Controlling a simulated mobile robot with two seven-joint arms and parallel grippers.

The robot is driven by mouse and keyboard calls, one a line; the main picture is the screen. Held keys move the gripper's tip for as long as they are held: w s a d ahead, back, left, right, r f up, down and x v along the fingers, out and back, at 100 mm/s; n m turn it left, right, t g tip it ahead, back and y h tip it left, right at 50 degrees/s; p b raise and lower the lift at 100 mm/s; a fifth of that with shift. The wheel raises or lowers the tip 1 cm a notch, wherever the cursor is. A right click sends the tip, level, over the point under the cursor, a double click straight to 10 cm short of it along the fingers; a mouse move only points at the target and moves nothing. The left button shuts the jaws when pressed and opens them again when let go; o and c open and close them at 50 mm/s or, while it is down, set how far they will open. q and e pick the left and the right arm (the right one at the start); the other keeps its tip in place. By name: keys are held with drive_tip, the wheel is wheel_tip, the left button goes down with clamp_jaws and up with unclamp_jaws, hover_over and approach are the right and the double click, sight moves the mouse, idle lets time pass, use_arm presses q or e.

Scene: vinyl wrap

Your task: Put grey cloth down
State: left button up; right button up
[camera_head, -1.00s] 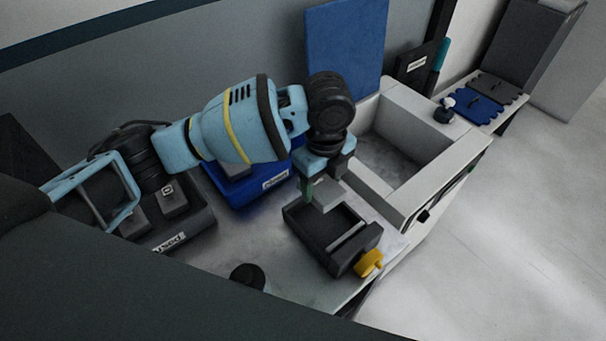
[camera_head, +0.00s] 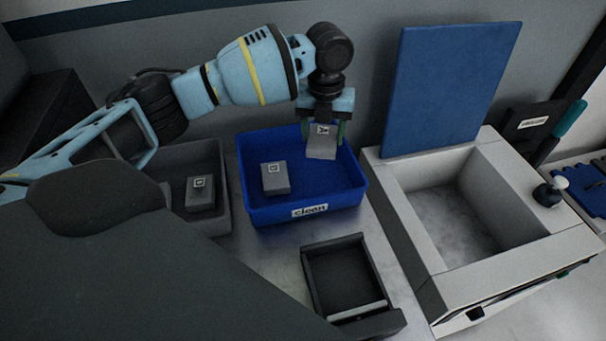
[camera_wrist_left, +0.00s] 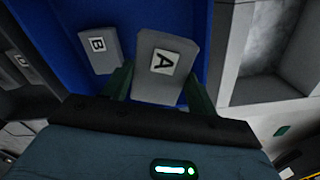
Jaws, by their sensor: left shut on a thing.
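My left gripper (camera_head: 322,128) is shut on a grey cloth (camera_head: 321,147) that bears a white label, and holds it over the right part of the blue bin. The blue bin (camera_head: 262,213) has a label reading "clean". My right gripper is not in view.
A dark grey bin (camera_head: 216,222) with another labelled grey block (camera_head: 200,193) stands left of the blue bin. A dark open tray (camera_head: 308,272) sits in front. A light box with a deep recess (camera_head: 412,222) and a blue board (camera_head: 452,85) stand to the right.

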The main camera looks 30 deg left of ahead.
use_arm(q)
drive_tip(key=shift+w+a+r, duration=0.1)
drive_tip(key=shift+w+a, duration=0.05)
drive_tip(key=shift+a, duration=0.15)
drive_tip(key=shift+f, duration=5)
drive_tip(key=shift+f, duration=0.1)
drive_tip(key=o, duration=1)
drive_tip(key=shift+o, duration=0.2)
wheel_tip(320, 180, up, 12)
drive_tip(key=shift+r, duration=0.1)
